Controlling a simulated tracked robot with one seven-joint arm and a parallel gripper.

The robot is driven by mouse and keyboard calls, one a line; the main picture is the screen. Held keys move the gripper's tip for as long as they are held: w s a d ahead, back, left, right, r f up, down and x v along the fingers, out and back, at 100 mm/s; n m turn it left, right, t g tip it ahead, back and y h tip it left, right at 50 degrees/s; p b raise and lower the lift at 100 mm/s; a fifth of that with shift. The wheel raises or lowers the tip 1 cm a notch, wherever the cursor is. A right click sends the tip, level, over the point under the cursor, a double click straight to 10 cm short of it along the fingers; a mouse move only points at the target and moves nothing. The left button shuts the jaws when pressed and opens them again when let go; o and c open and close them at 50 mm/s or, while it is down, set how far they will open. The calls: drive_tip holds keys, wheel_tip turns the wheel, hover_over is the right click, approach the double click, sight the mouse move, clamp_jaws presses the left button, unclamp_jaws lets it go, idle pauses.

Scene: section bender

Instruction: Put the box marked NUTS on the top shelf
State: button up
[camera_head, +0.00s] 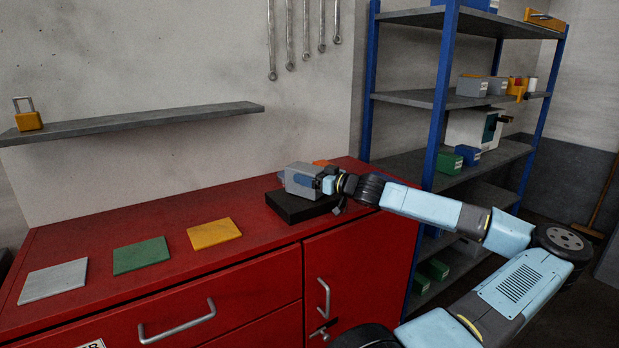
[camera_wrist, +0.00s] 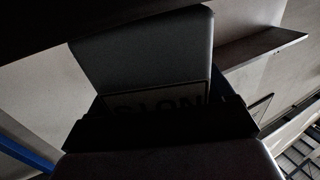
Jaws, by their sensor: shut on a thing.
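A grey box (camera_head: 300,178) with a blue patch on its side is at the back right of the red cabinet top, directly over a black block (camera_head: 300,206). I cannot tell if it touches the block. My gripper (camera_head: 330,184) is shut on the box from its right side. In the wrist view the grey box (camera_wrist: 145,50) fills the middle, its white label (camera_wrist: 185,100) dark and upside down, partly hidden by my gripper; the letters look like NUTS.
Grey, green and yellow plates (camera_head: 215,233) lie on the red cabinet (camera_head: 170,205). A wall shelf (camera_head: 150,120) bears a padlock (camera_head: 27,115). Wrenches (camera_head: 289,35) hang on the wall. The rack's lower shelves hold boxes and a machine (camera_head: 470,128). A yellow item (camera_head: 543,19) sits on the top shelf's right end.

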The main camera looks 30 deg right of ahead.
drive_tip(key=shift+f, duration=0.2)
drive_tip(key=o, duration=1.2)
drive_tip(key=shift+r, duration=0.1)
